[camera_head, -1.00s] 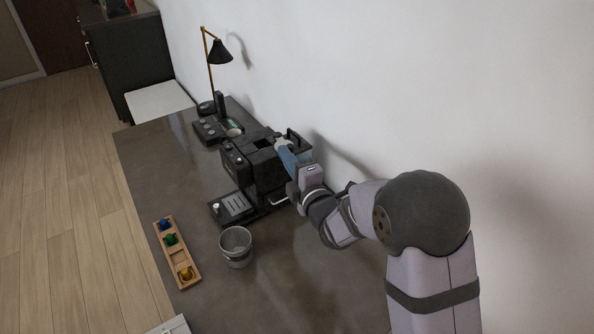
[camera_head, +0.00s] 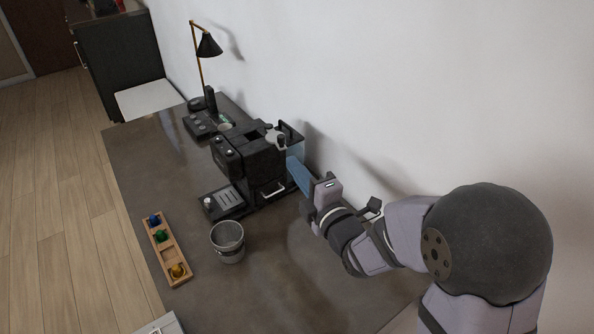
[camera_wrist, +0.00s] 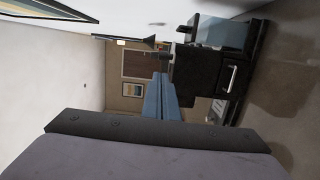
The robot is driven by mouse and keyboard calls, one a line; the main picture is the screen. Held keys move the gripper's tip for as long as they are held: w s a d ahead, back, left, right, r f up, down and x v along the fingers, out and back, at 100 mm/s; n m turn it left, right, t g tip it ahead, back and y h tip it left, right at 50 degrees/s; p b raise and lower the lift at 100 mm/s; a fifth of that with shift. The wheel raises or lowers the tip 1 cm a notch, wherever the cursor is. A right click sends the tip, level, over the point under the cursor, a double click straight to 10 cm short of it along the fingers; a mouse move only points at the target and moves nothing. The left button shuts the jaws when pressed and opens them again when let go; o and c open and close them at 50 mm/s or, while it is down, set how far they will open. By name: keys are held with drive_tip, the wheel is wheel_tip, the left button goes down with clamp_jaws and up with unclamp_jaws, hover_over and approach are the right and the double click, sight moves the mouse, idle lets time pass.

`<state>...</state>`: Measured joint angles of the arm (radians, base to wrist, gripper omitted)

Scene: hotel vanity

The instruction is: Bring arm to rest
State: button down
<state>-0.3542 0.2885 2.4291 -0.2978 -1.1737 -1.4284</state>
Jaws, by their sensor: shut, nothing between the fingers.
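My gripper (camera_head: 298,174) has blue fingers and is shut and empty. In the head view it is beside the right end of the black coffee machine (camera_head: 240,165), near the wall. In the wrist view the blue fingers (camera_wrist: 159,98) point away from the camera, with the machine (camera_wrist: 222,72) to their right. I cannot tell whether the fingers touch the machine.
A grey bucket (camera_head: 228,243) stands in front of the machine. A wooden tray (camera_head: 170,256) with blue, green and yellow capsules lies left of it. A black lamp (camera_head: 208,46) and a dark tray (camera_head: 206,124) are farther back. The right counter front is clear.

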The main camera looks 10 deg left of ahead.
drive_tip(key=shift+d, duration=0.15)
drive_tip(key=d+f+m+g+h, duration=0.4)
drive_tip(key=d+f+m+h, duration=0.3)
drive_tip(key=d+f+m, duration=0.4)
drive_tip(key=s+d+f+m+g+h, duration=0.1)
drive_tip(key=s+d+m, duration=0.1)
drive_tip(key=s+d, duration=0.1)
drive_tip(key=s+d+f+m+g+h, duration=0.1)
drive_tip(key=s+d+f+m+g, duration=0.1)
drive_tip(key=s+d, duration=0.1)
drive_tip(key=s+d+f+m+g+h, duration=0.1)
drive_tip(key=s+d+f+m+g, duration=0.1)
drive_tip(key=s+d+m, duration=0.1)
drive_tip(key=shift+s+d+f, duration=0.1)
drive_tip(key=shift+s+d, duration=0.15)
drive_tip(key=shift+s, duration=0.2)
drive_tip(key=shift+s+d+f, duration=0.1)
drive_tip(key=shift+s+d, duration=0.1)
drive_tip(key=shift+s, duration=0.2)
drive_tip(key=s+d+m+g, duration=0.3)
drive_tip(key=s+m+g, duration=0.3)
drive_tip(key=s, duration=0.6)
wheel_tip(320, 180, up, 14)
drive_tip(key=s+m+p, duration=0.1)
drive_tip(key=p, duration=1.4)
drive_tip(key=shift+s+r+h, duration=0.15)
drive_tip(key=shift+h, duration=0.15)
